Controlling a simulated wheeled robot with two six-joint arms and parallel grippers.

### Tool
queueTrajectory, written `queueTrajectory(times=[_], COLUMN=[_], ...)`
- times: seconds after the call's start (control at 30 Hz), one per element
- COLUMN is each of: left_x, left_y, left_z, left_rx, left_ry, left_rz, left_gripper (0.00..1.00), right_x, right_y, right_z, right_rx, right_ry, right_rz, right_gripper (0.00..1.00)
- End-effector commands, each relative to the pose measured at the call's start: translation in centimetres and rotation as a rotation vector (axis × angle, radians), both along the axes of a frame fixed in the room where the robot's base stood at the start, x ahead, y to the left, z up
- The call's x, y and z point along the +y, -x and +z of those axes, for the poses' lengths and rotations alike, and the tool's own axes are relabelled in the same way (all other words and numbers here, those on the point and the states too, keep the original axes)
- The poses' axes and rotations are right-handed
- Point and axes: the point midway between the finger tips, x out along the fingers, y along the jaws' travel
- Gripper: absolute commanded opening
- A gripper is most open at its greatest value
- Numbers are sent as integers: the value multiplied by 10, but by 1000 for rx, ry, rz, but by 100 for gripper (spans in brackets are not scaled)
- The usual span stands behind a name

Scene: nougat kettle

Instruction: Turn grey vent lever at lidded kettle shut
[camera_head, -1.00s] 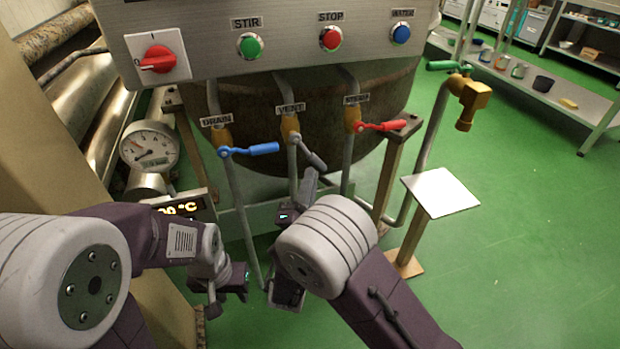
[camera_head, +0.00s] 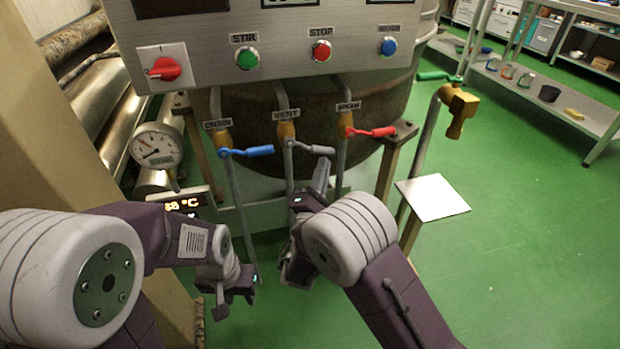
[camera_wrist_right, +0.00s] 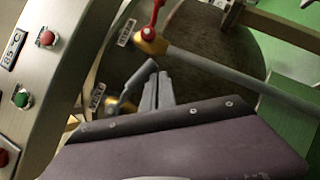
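The grey vent lever (camera_head: 314,148) sits on a brass valve (camera_head: 286,131) under the VENT label, in the middle of the kettle's front. It points right, nearly level, tipped slightly down. It also shows in the right wrist view (camera_wrist_right: 136,88). My right gripper (camera_head: 322,172) is just below the lever's free end, its fingers pointing up. In the right wrist view its two fingers (camera_wrist_right: 158,91) are together with nothing between them, beside the lever; I cannot tell whether they touch it. My left gripper (camera_head: 238,290) hangs low at left, away from the valves; its fingers are unclear.
The blue drain lever (camera_head: 248,152) is left of the vent and the red lever (camera_head: 372,131) is right. A control panel (camera_head: 290,60) overhangs them. A gauge (camera_head: 157,146) stands at left, a brass tap (camera_head: 458,105) and white plate (camera_head: 432,197) at right. Green floor is open at right.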

Motion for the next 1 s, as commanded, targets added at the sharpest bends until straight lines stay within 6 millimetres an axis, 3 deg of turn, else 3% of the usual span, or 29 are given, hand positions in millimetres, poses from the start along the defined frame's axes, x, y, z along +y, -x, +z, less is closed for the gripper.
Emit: queueTrajectory(times=[0.43,1.0], left_x=[0,0], left_y=[0,0], left_z=[14,17], left_rx=[0,0], left_ry=[0,0], left_rz=[0,0], left_gripper=[36,36], right_x=[-10,-13], right_y=[-3,-4], right_z=[25,31], right_rx=[0,-1], right_ry=[-1,0], right_rz=[-2,-1], right_gripper=[0,0])
